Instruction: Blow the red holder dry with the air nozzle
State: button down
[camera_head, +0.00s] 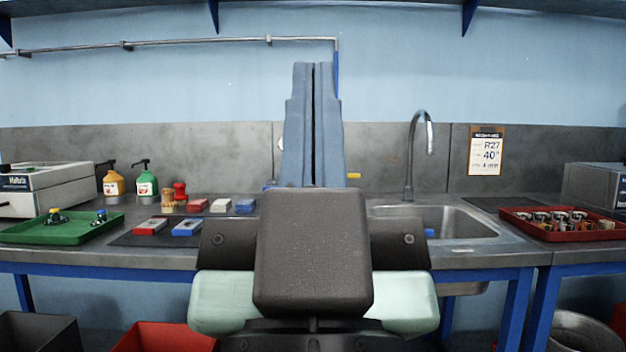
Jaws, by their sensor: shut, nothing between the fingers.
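My gripper (313,68) stands upright in the middle of the view, its two long blue-grey fingers together and empty. A red holder-like block (150,226) with a pale part lies on the dark mat at left, beside a blue one (187,227). Another red block (197,205) lies behind them, so I cannot tell for certain which is the red holder. My gripper is to the right of these blocks and apart from them. I cannot make out the air nozzle; a blue line (336,75) drops from the wall pipe behind my fingers, its lower part hidden.
A green tray (75,238) with small fittings is at left, near two pump bottles (146,184). A sink (470,226) with a tall tap (408,160) is right of centre. A red tray (585,232) of small parts is far right. My arm hides the bench's middle.

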notch_tip(320, 180, up, 32)
jog(key=p, duration=3.2)
